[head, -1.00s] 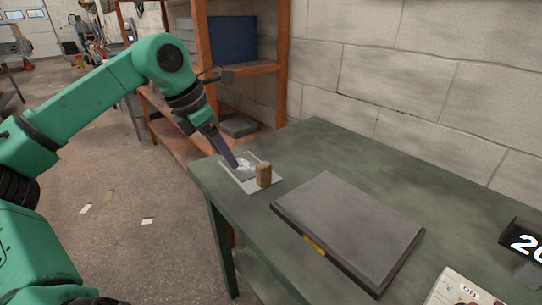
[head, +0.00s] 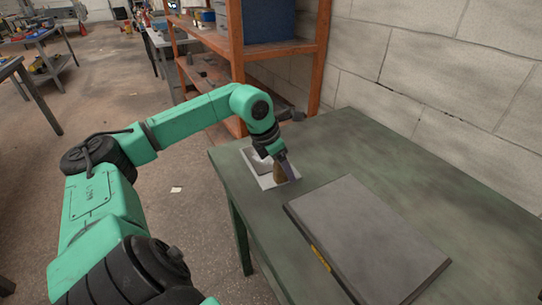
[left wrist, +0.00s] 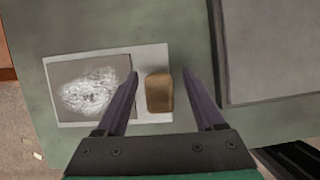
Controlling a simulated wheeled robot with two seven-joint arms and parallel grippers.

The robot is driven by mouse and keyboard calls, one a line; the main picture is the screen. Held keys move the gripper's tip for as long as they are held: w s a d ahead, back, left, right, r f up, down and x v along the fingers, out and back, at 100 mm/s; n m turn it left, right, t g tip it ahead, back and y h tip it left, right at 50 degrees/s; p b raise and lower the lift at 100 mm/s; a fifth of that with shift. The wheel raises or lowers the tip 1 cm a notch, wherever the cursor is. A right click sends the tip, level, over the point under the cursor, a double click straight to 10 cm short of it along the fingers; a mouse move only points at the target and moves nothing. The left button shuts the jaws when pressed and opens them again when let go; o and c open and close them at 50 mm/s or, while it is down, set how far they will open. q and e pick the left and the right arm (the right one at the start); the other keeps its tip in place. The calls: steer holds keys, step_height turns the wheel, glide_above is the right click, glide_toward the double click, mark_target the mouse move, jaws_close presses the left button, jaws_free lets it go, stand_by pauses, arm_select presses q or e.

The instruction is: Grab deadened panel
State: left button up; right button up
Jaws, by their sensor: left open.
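A small brown block (head: 278,173) stands on a white sheet (head: 267,182) at the table's left end. A grey square panel with a crinkled silvery patch (left wrist: 88,90) lies on the same sheet, left of the block (left wrist: 160,92) in the left wrist view. My left gripper (left wrist: 161,74) is open, with one finger to each side of the block in that view. I cannot tell whether the fingers touch it. In the head view the left gripper (head: 287,178) points down at the block and partly hides it and the panel. My right gripper is not in view.
A large flat grey slab (head: 367,236) with a yellow label lies right of the sheet on the green table (head: 405,150). An orange shelf (head: 320,50) stands behind the table's left end, against a block wall. The table's back is clear.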

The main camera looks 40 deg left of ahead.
arm_select(q)
steer(key=shift+w+f, duration=0.3)
steer(key=shift+f, duration=0.3)
jaws_close()
